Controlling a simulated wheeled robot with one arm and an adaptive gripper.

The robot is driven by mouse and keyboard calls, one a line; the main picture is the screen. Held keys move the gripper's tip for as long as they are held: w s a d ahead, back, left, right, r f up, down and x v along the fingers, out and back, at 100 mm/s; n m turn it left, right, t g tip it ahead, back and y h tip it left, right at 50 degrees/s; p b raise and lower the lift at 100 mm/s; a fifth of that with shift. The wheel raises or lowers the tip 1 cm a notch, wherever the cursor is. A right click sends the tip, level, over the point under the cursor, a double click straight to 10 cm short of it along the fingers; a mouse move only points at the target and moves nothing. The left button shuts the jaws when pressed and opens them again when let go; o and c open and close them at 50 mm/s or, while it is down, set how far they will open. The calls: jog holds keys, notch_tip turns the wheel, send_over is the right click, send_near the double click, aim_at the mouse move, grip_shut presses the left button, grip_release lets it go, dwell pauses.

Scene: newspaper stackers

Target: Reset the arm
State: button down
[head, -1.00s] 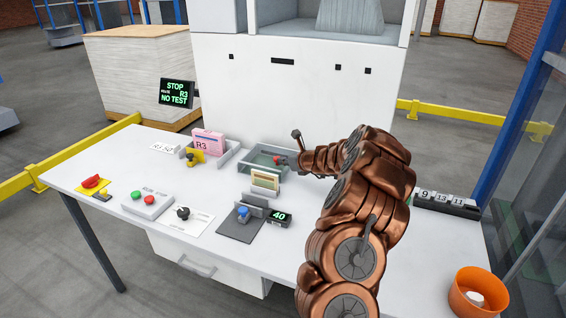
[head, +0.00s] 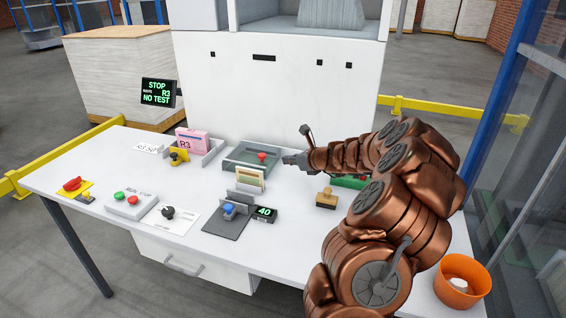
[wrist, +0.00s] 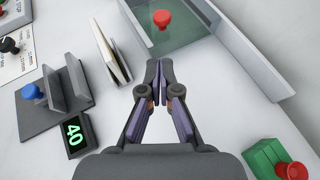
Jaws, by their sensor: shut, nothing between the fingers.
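My copper-coloured arm reaches in from the right in the head view. My gripper (head: 287,158) is above the table, just right of a grey tray (head: 232,160) that holds a red-knobbed item (head: 262,156). In the wrist view the gripper's fingertips (wrist: 159,70) are together with nothing between them. The same red knob (wrist: 161,19) shows ahead of the fingertips, apart from them.
The white table (head: 90,160) holds cards in a holder (head: 249,178), a blue-knobbed stamp (head: 229,210), a display reading 40 (head: 264,214), a wooden stamp (head: 326,199) and a green block (head: 348,182). An orange bin (head: 462,282) stands at the right. A white machine (head: 270,95) rises behind.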

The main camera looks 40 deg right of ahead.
jog(key=shift+v, duration=1.15)
jog(key=shift+d, duration=0.1)
